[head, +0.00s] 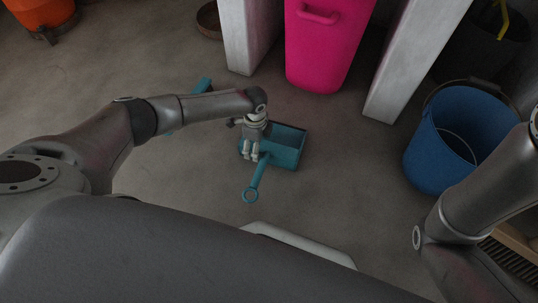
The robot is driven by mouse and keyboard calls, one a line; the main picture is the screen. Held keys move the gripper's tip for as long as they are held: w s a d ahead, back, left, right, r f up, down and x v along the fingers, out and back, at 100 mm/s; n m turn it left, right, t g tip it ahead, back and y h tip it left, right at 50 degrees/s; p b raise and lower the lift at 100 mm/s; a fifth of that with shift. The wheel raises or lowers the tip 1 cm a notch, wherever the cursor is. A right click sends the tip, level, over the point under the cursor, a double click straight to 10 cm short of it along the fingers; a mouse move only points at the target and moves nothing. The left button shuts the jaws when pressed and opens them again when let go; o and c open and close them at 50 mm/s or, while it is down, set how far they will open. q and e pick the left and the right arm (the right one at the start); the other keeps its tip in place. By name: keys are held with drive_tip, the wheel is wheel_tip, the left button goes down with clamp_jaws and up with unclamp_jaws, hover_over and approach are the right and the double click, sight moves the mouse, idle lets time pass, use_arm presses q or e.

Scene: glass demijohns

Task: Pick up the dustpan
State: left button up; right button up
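The teal dustpan (287,153) lies on the floor near the middle of the head view, its pan toward the upper right. Its handle (256,183) runs down toward me and ends in a ring. My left gripper (250,157) comes in from the left and points down over the place where the handle joins the pan. Its fingers are small here; I cannot tell whether they touch the dustpan or how far they are apart. The wrist hides part of the pan's left side. My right arm (472,217) shows at the right edge, its gripper out of view.
A blue bucket (432,165) stands at the right. A pink bin (320,50) stands between two pale blocks (245,35) behind the dustpan. Another teal object (203,85) lies partly behind my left arm. The floor around the dustpan is clear.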

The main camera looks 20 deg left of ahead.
use_arm(q)
drive_tip(key=shift+f+b, duration=0.35)
drive_tip(key=shift+f, duration=0.45)
drive_tip(key=shift+f+b, duration=0.5)
drive_tip(key=shift+f, duration=0.1)
drive_tip(key=c, duration=1.6)
drive_tip(key=shift+o, duration=0.2)
drive_tip(key=shift+r, duration=0.1)
